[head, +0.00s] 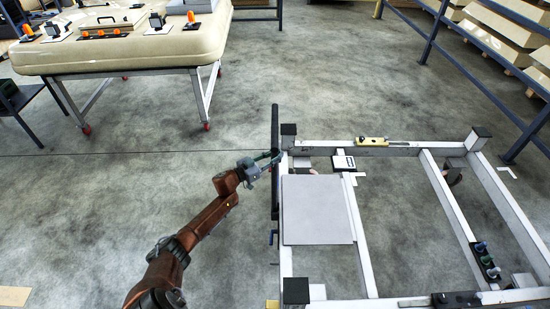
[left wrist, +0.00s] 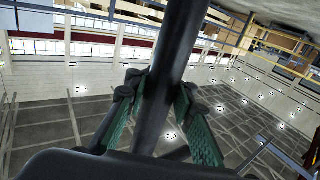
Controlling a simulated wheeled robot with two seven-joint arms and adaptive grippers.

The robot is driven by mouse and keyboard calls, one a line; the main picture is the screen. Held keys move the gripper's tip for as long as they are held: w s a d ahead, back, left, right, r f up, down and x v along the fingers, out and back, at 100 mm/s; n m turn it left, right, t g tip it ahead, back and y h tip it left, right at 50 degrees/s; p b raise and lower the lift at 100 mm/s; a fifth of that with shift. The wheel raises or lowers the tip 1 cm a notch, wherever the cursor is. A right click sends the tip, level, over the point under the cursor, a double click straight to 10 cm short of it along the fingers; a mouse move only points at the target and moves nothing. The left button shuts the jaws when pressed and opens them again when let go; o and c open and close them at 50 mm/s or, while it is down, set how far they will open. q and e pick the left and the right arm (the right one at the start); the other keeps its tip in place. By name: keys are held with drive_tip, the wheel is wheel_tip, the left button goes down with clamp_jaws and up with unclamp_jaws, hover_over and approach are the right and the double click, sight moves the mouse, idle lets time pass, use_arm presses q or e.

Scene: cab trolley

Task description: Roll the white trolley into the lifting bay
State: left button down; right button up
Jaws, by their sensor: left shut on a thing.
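The white trolley (head: 441,196) is a low rectangular frame with dark corner caps, at the right of the head view. Its dark upright handle bar (head: 275,125) stands at the trolley's left end. My left gripper (head: 270,158) is shut on this handle bar, and my arm reaches it from the lower left. In the left wrist view the dark bar (left wrist: 173,70) passes between the two green-padded fingers of the gripper (left wrist: 160,118). The trolley's near side is partly cut off by the picture edge. I cannot identify the lifting bay for certain. My right gripper is out of view.
A beige cab body (head: 130,50) rests on a wheeled stand at the upper left. A blue-grey railing (head: 478,84) runs along the right, close to the trolley's far right corner. A white corner mark (head: 507,172) lies on the floor there. The floor between stand and trolley is clear.

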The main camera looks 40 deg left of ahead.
use_arm(q)
drive_tip(key=shift+s+d+r, duration=0.1)
drive_tip(key=shift+d+r, duration=0.1)
drive_tip(key=shift+d, duration=0.35)
drive_tip(key=c, duration=2.3)
unclamp_jaws()
drive_tip(key=shift+a, duration=0.25)
drive_tip(key=shift+o, duration=0.9)
drive_tip(key=shift+a, duration=0.3)
drive_tip(key=o, duration=0.5)
drive_tip(key=shift+s+a, duration=0.35)
drive_tip(key=shift+c, duration=0.2)
drive_tip(key=shift+o, duration=0.3)
drive_tip(key=shift+w+d+f, duration=0.1)
drive_tip(key=shift+w+d, duration=0.05)
drive_tip(key=shift+d, duration=0.15)
drive_tip(key=v, duration=1.2)
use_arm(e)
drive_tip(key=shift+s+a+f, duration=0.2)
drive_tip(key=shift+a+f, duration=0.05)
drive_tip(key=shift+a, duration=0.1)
